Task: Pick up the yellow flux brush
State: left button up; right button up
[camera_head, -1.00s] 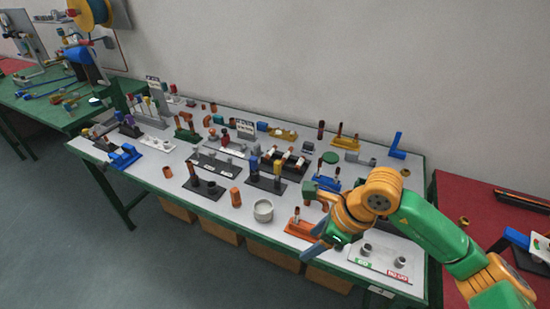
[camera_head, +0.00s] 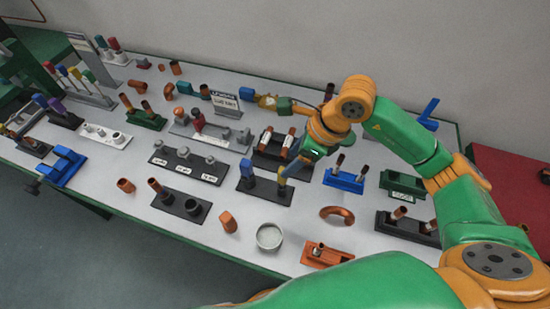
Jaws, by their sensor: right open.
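A yellow upright piece (camera_head: 282,177), which looks like the yellow flux brush, stands in a black holder (camera_head: 262,191) near the middle of the table. A blue upright piece (camera_head: 247,171) stands in the same holder, to its left. My right gripper (camera_head: 298,163) is open, pointing down and left, just above and right of the yellow piece. Its fingers partly cover the area around the yellow piece's top. I cannot tell whether they touch it. My left gripper is out of view.
A holder with two copper-coloured pipes (camera_head: 285,145) is close behind my gripper. A blue stand (camera_head: 343,181) is to the right, and a round metal cup (camera_head: 269,237) is in front. A rack of coloured upright tools (camera_head: 88,88) stands at the left.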

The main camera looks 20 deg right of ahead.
aim_at(278, 181)
jog(key=b+x, duration=0.1)
jog(key=x, duration=0.3)
jog(key=b+x, duration=0.1)
jog(key=x, duration=0.3)
jog(key=d+b+x, duration=0.1)
jog(key=x, duration=0.3)
jog(key=shift+s+d+f, duration=0.1)
jog(key=shift+s+f, duration=0.25)
jog(key=shift+f, duration=0.05)
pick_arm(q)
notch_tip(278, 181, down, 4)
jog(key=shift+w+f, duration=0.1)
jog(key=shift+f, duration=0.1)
pick_arm(e)
jog(key=shift+w+f, duration=0.15)
jog(key=shift+f, duration=0.25)
grip_shut()
pick_arm(q)
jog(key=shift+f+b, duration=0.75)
jog(key=shift+b, duration=0.05)
pick_arm(e)
notch_tip(278, 181, up, 10)
jog(key=shift+r, duration=0.1)
